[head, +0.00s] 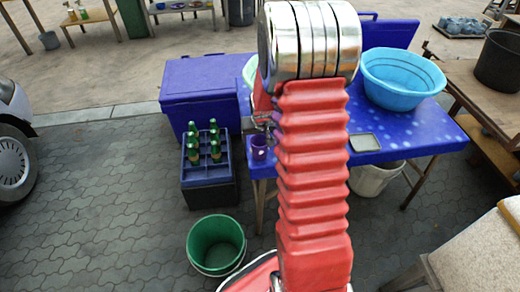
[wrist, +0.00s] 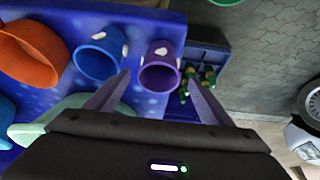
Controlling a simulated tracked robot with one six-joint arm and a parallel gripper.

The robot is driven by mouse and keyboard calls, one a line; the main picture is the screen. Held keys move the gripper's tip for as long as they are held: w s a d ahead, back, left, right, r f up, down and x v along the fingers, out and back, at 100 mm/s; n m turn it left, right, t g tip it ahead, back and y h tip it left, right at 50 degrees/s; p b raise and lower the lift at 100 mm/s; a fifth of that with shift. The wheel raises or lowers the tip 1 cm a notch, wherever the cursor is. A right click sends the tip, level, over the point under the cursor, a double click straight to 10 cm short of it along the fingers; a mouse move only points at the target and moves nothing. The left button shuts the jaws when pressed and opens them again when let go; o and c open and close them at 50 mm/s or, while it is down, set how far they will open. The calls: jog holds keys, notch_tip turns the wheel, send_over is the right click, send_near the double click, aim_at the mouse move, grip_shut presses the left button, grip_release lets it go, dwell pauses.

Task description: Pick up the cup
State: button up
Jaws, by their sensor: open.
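A purple cup (wrist: 160,57) with a white mark stands on the blue table, near its edge. It also shows in the head view (head: 259,150), left of my arm. My gripper (wrist: 158,75) is open and empty, and in the wrist view its two fingers point toward the purple cup from either side. Whether the fingertips reach around the cup is hard to tell. A blue cup (wrist: 95,62) with white marks stands left of the purple cup in the wrist view. In the head view my arm hides the blue cup and most of my gripper.
An orange bowl (wrist: 28,55) and a pale green bowl (wrist: 45,125) sit on the table (head: 400,146). A crate of green bottles (head: 209,166) stands beside the table. A light blue basin (head: 402,80) is at the right; a green bucket (head: 215,245) is on the paving.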

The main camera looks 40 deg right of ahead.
aim_at(260, 142)
jog(key=shift+x, duration=2.55)
jog(key=shift+d, duration=0.1)
jog(key=shift+c, duration=0.5)
jog(key=c, duration=1)
jog(key=shift+r, duration=0.1)
notch_tip(260, 142, up, 10)
jog(key=shift+f, duration=0.1)
